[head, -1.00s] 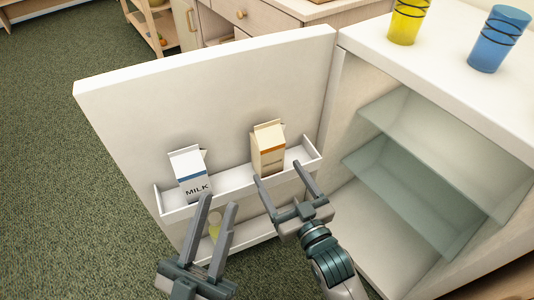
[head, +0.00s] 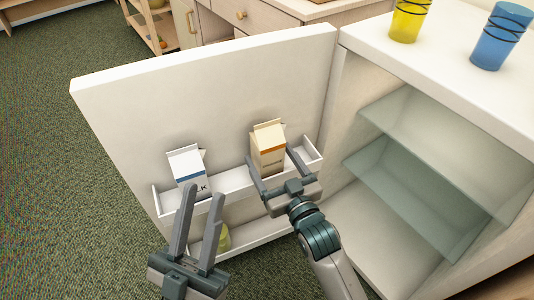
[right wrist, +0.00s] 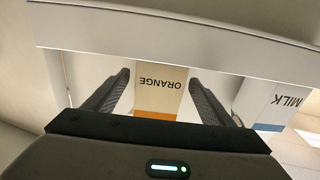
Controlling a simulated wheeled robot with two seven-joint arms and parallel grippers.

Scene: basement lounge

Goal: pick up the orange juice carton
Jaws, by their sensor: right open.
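The orange juice carton (head: 268,147) is cream with an orange band and stands in the upper door shelf of the open fridge. In the right wrist view the carton (right wrist: 160,88) shows the word ORANGE, upside down, between my fingers. My right gripper (head: 268,168) is open, with one finger on either side of the carton's front; I cannot tell whether they touch it. The right gripper also shows in the right wrist view (right wrist: 160,85). My left gripper (head: 204,202) is open and empty in front of the shelf, below the milk carton.
A white milk carton (head: 187,169) stands left of the orange carton on the same door shelf (head: 230,181). A yellow-green item (head: 223,238) is on the lower door shelf. A yellow cup (head: 409,20) and blue cup (head: 500,37) stand on the fridge top. The glass shelves (head: 410,135) look empty.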

